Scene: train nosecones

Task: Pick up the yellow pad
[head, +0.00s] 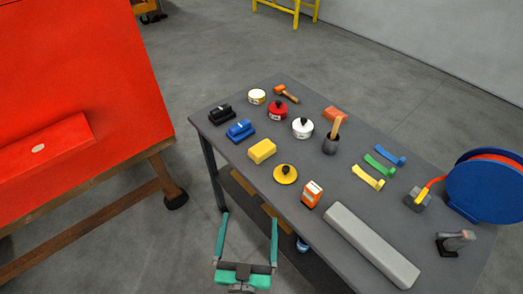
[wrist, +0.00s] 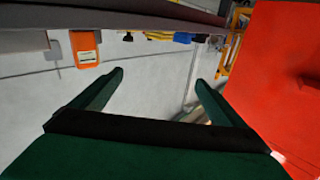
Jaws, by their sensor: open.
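One is a flat round yellow disc with a dark knob (head: 286,175), near the table's front edge. The other is a plain yellow block (head: 262,151) behind and left of it. My gripper (head: 249,217) is open and empty, in front of the table's near edge, apart from both. In the wrist view, my open fingers (wrist: 159,76) have nothing between them. The table appears upside down along the top there, with a yellow patch (wrist: 160,36) visible.
An orange-and-white box (head: 312,194) and a long grey bar (head: 372,245) stand right of the disc. Blue (head: 241,130) and black (head: 222,113) blocks lie to the left. A big red panel (head: 70,80) on a wooden stand is further left. Floor between is clear.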

